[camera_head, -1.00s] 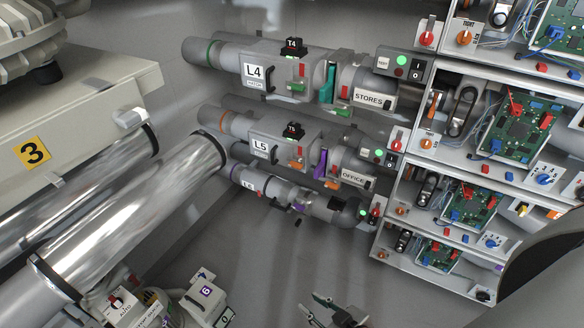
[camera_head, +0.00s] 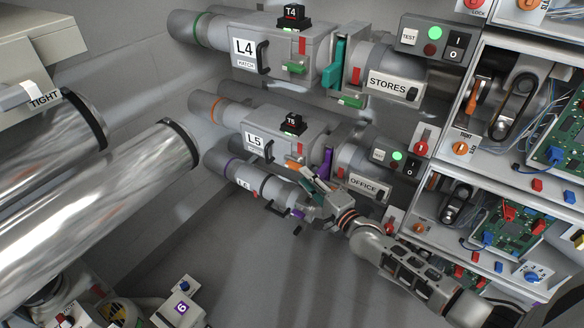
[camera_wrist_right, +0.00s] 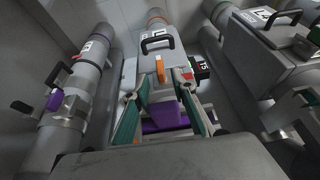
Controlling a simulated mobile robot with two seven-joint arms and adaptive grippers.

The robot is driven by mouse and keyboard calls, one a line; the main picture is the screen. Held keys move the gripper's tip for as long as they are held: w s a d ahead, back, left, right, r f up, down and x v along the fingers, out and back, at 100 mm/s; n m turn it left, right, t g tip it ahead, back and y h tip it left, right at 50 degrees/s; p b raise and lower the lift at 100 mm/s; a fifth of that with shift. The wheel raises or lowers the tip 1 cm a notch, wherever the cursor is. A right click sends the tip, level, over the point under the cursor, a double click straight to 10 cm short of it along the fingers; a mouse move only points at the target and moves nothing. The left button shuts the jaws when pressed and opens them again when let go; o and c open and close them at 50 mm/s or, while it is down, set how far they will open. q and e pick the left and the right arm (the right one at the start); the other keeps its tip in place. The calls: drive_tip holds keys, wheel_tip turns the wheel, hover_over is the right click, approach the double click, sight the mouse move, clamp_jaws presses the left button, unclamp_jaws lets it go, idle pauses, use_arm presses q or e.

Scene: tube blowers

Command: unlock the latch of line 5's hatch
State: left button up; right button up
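Line 5's hatch box (camera_head: 282,133) is grey, with an L5 label, a black handle and a black T5 block on top. Its small orange latch (camera_head: 293,164) sits at the box's lower front. In the right wrist view the orange latch (camera_wrist_right: 161,70) shows below the L5 handle (camera_wrist_right: 168,38). My right gripper (camera_head: 312,186) is just below and right of the latch in the head view. In the wrist view its green-lined fingers (camera_wrist_right: 160,82) are spread, with the latch between them in the picture; I see no contact. My left gripper is not in view.
A purple gate piece (camera_head: 325,163) stands right of the hatch; it shows low between the fingers in the wrist view (camera_wrist_right: 163,114). Line 4's pipe (camera_head: 215,29) runs above, line 6's pipe (camera_head: 246,178) below. The OFFICE plate (camera_head: 364,187) is close to my right arm.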

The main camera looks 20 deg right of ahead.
sight(293, 165)
drive_tip(key=b+x, duration=0.1)
drive_tip(key=x, duration=0.4)
drive_tip(key=shift+w+a+f, duration=0.2)
drive_tip(key=shift+w, duration=0.2)
drive_tip(key=shift+w+a+r+b, duration=0.2)
drive_tip(key=shift+w+b, duration=0.15)
drive_tip(key=shift+w, duration=0.35)
clamp_jaws()
